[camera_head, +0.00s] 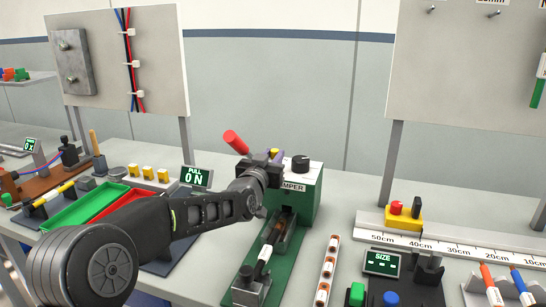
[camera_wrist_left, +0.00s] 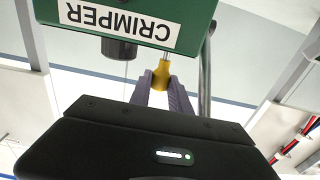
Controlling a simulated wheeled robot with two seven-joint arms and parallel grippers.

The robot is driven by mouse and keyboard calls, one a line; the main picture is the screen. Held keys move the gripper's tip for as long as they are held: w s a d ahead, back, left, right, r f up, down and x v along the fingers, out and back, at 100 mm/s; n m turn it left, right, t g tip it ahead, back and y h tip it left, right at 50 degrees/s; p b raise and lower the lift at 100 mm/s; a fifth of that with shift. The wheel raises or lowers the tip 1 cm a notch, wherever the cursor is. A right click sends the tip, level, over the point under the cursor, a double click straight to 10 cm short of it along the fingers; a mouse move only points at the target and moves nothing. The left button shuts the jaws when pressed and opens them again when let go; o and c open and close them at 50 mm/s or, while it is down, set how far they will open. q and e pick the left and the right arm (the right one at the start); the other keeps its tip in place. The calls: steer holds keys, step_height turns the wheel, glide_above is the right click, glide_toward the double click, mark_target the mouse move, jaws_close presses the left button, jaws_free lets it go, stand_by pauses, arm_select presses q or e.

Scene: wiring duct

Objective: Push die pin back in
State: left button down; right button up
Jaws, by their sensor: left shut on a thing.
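The green crimper (camera_head: 308,200) stands on the bench, its label partly covered by my left arm in the head view. In the left wrist view the crimper (camera_wrist_left: 192,42) fills the top and appears upside down. The die pin (camera_wrist_left: 161,74) has a yellow head and a short metal shank that shows between the head and the crimper body. My left gripper (camera_wrist_left: 161,86) is shut on the yellow head, with a purple-grey finger on each side. In the head view my left gripper (camera_head: 277,155) is at the crimper's upper left, and the pin is mostly hidden. My right gripper is out of view.
A red lever grip (camera_head: 236,142) sticks up left of the crimper, close to my left wrist. A black knob (camera_head: 300,164) tops the crimper. Green and red trays (camera_head: 84,205) lie left, under my arm. A ruler rail (camera_head: 450,243) and a size display (camera_head: 382,262) are at right.

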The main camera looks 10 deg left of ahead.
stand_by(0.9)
arm_select(q)
step_height(320, 180, down, 2)
steer(key=b, duration=0.3)
steer(key=shift+f, duration=0.25)
steer(key=c, duration=1.3)
jaws_free()
steer(key=shift+o, duration=0.5)
steer(key=shift+r, duration=0.1)
steer(key=shift+s, duration=0.25)
steer(key=s, duration=0.7)
steer(key=shift+s+a+b, duration=0.15)
steer(key=shift+a+b, duration=0.1)
steer(key=shift+b, duration=0.2)
